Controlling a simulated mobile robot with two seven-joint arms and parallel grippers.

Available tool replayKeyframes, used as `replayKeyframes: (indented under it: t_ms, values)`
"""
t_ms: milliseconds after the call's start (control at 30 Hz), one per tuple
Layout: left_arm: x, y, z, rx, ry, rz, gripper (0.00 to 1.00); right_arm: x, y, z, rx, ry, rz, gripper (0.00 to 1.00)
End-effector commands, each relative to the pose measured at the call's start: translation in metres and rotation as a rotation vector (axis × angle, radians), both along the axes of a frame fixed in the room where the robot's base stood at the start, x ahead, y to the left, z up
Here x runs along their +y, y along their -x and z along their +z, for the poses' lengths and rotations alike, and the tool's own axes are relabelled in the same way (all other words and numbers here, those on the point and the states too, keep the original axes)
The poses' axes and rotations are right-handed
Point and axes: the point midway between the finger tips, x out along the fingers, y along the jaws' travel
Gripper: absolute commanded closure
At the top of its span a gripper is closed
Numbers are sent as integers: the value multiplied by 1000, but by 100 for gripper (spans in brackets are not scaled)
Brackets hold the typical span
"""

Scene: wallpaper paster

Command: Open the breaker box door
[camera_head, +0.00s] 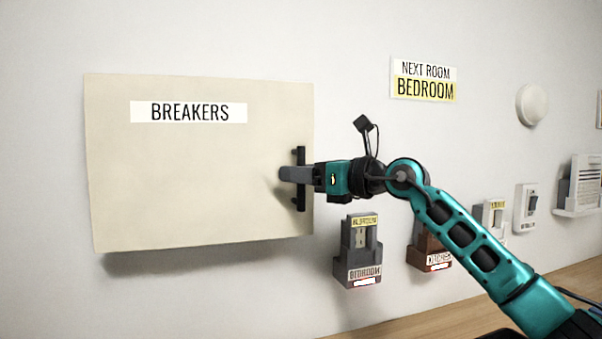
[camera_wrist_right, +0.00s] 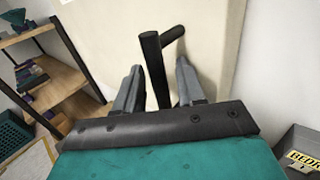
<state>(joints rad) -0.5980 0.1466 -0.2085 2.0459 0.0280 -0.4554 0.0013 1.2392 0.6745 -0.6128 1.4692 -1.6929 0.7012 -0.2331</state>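The breaker box door (camera_head: 200,190) is a cream panel labelled "BREAKERS" on the wall at the left of the head view. It looks shut. Its black vertical bar handle (camera_head: 301,204) is near the right edge. My right gripper (camera_head: 285,173) is at the handle, coming from the right. In the right wrist view, the handle (camera_wrist_right: 156,68) stands between the two fingers of my right gripper (camera_wrist_right: 158,85), with a visible gap on each side, so the gripper is open around it. My left gripper is not in view.
A grey "BEDROOM" switch box (camera_head: 358,262) and a brown box (camera_head: 425,248) are on the wall below my right arm. A "NEXT ROOM BEDROOM" sign (camera_head: 424,79) hangs above. A wooden shelf (camera_wrist_right: 55,85) stands at the left of the right wrist view.

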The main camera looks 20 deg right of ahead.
Motion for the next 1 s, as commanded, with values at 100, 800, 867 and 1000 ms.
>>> replayKeyframes:
  t_ms: [100,800,867,1000]
  values:
    - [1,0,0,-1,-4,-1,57,0,0,0,0,0,0,68]
    - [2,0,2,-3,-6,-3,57,-1,0,0,0,-1,-1,100]
    - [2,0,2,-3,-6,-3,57,-1,0,0,1,-1,-1,100]
    - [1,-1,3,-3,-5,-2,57,0,0,0,1,-1,-1,100]
